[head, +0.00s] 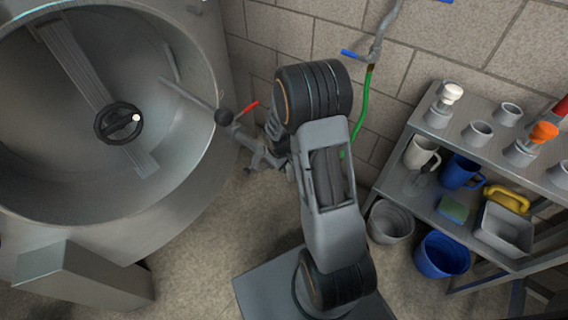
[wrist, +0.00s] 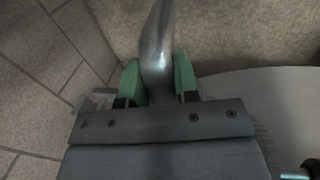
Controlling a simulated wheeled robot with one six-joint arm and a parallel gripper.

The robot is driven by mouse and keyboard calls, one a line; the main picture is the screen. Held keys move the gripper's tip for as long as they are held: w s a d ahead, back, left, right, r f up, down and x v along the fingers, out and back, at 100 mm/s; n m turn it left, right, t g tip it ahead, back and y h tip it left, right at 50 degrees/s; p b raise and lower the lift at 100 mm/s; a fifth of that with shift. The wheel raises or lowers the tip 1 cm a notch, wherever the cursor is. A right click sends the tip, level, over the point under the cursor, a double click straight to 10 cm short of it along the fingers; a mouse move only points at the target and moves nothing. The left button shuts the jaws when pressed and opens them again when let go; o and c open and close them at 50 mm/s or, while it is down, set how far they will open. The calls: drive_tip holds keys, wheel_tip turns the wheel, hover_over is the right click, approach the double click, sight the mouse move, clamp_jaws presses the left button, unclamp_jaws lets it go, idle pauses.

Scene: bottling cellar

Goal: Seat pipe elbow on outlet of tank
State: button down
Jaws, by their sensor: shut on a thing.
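My gripper (wrist: 157,85) has green finger pads and is shut on the pipe elbow (wrist: 157,40), a shiny metal tube that runs up out of the wrist view's top edge. In the head view my arm covers most of the gripper, and I cannot make out the elbow there. The steel tank (head: 185,205) stands at the left with its large round opening facing up towards me. A valve-like fitting with a red lever (head: 250,108) shows between tank and arm. I cannot tell whether it is the outlet, or whether the elbow touches anything.
A black handwheel (head: 118,123) sits on a bar across the tank opening. A green hose (head: 362,105) hangs on the block wall. At right, a metal shelf (head: 395,190) holds mugs, fittings and a tray, with a grey bucket (head: 390,222) and a blue bucket (head: 442,255) below.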

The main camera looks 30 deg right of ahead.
drive_tip(key=c, duration=0.8)
unclamp_jaws()
drive_tip(key=r+p, duration=0.1)
drive_tip(key=r, duration=0.3)
drive_tip(key=a+r+p, duration=0.1)
drive_tip(key=r+p, duration=0.1)
drive_tip(key=r, duration=0.3)
drive_tip(key=s+a+r+p, duration=0.1)
drive_tip(key=r+p, duration=0.1)
drive_tip(key=r, duration=0.2)
drive_tip(key=shift+a+r, duration=0.15)
drive_tip(key=shift+r, duration=0.15)
drive_tip(key=shift+r, duration=0.1)
drive_tip(key=s+a+r+m+t+p, duration=0.1)
drive_tip(key=s+a+r+p, duration=0.1)
drive_tip(key=s+r+p, duration=0.3)
drive_tip(key=s+a+r+m+t+y+p, duration=0.1)
drive_tip(key=s+r+p, duration=0.4)
drive_tip(key=r+p, duration=0.6)
drive_tip(key=s+a+r+m+y+p, duration=0.1)
drive_tip(key=s+a+r+p, duration=0.3)
drive_tip(key=r, duration=1.8)
drive_tip(key=shift+s+a+r+m+t+p, duration=0.1)
drive_tip(key=shift+s+r+m+t+p, duration=0.25)
drive_tip(key=shift+p, duration=0.9)
drive_tip(key=shift+s+a+f+m+t+p, duration=0.15)
drive_tip(key=shift+m+p, duration=0.4)
drive_tip(key=shift+p, duration=0.7)
